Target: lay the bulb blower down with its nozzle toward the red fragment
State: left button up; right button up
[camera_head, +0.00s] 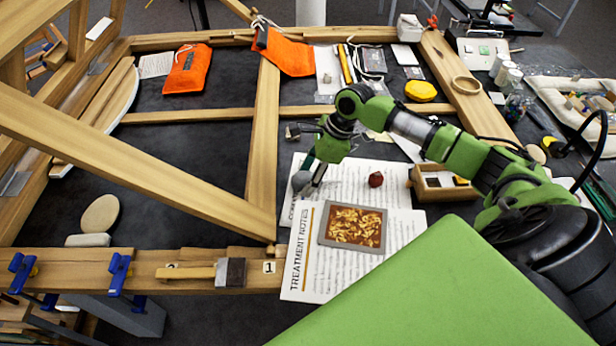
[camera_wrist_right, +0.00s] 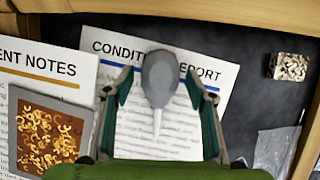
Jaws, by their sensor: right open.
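The bulb blower, with a grey bulb (camera_wrist_right: 160,75) and a pale nozzle, lies over the condition report sheet (camera_wrist_right: 212,78) in the right wrist view. Its nozzle points toward the bottom of that view. Its bulb also shows in the head view (camera_head: 301,181). My right gripper (camera_wrist_right: 160,84) is open, with one finger on each side of the blower; I cannot tell whether they touch it. A dark red lump, apparently the red fragment (camera_head: 376,179), sits on the papers to the right of the blower in the head view. My left gripper is not in view.
A framed panel with gold flakes (camera_head: 352,243) lies on the treatment notes sheet (camera_head: 297,281), in front of the blower. A wooden box (camera_head: 443,193) stands right of the red lump. Wooden beams (camera_head: 262,150) border the dark surface on the left. A speckled block (camera_wrist_right: 290,67) lies nearby.

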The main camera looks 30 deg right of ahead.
jog(key=b+v, duration=0.1)
jog(key=v, duration=1.1)
